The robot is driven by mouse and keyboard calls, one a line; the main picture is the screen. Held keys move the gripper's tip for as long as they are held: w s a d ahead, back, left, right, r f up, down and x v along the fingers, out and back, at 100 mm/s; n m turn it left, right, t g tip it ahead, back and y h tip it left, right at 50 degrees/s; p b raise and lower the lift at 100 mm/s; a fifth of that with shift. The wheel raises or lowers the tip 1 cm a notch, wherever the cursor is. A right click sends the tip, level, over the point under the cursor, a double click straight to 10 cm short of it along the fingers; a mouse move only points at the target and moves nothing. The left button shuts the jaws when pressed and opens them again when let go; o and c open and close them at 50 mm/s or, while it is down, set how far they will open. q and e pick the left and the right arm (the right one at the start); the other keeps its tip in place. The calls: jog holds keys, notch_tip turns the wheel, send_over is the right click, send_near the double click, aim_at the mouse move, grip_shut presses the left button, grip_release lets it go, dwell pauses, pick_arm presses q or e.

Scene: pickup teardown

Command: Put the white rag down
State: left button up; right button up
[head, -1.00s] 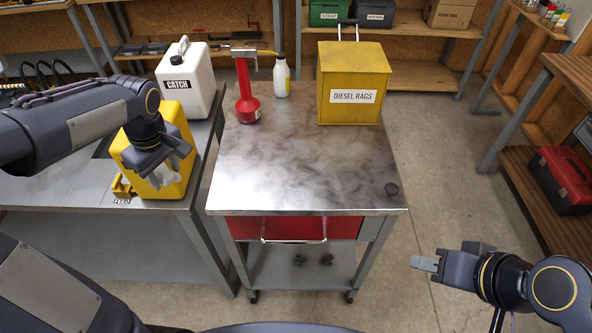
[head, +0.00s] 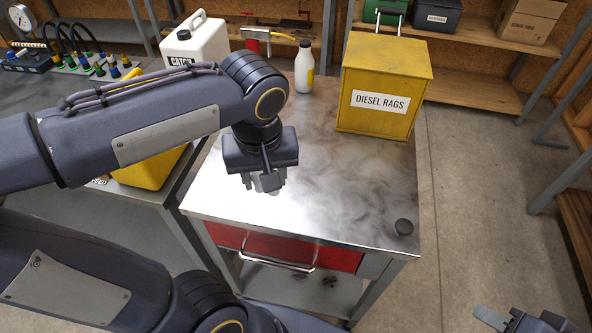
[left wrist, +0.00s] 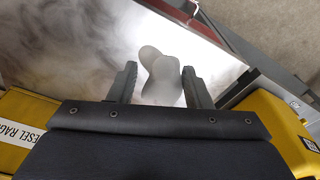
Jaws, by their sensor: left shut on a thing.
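The white rag (left wrist: 160,78) shows in the left wrist view as a small pale, rounded bundle between my left gripper's two fingers (left wrist: 160,88). My left gripper (head: 264,186) is shut on the rag in the head view, pointing down over the left part of the steel cart top (head: 330,200). The rag is mostly hidden there by the gripper. I cannot tell how far the rag is above the steel. My right gripper (head: 492,318) is at the lower right of the head view, off the cart and partly cut off; its opening is not clear.
A yellow bin (head: 385,82) labelled DIESEL RAGS stands at the cart's back right. A white bottle (head: 304,68) stands at its back. A white CATCH jug (head: 197,45) stands left. The cart top's middle is clear.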

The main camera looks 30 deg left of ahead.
pick_arm(q)
jog(key=w+a+f, duration=0.1)
jog(key=w+f, duration=0.1)
jog(key=w, duration=0.1)
jog(key=w+f, duration=0.3)
jog(key=w, duration=0.1)
jog(key=w+a+f+p, duration=0.1)
jog(key=w+f, duration=0.2)
jog(key=shift+w+a, duration=0.25)
jog(key=shift+a, duration=0.1)
jog(key=shift+w+f, duration=0.35)
jog(key=shift+f, duration=1.6)
jog(key=shift+f+b, duration=0.2)
jog(key=shift+b, duration=0.15)
jog(key=o, duration=0.9)
jog(key=shift+r, duration=0.15)
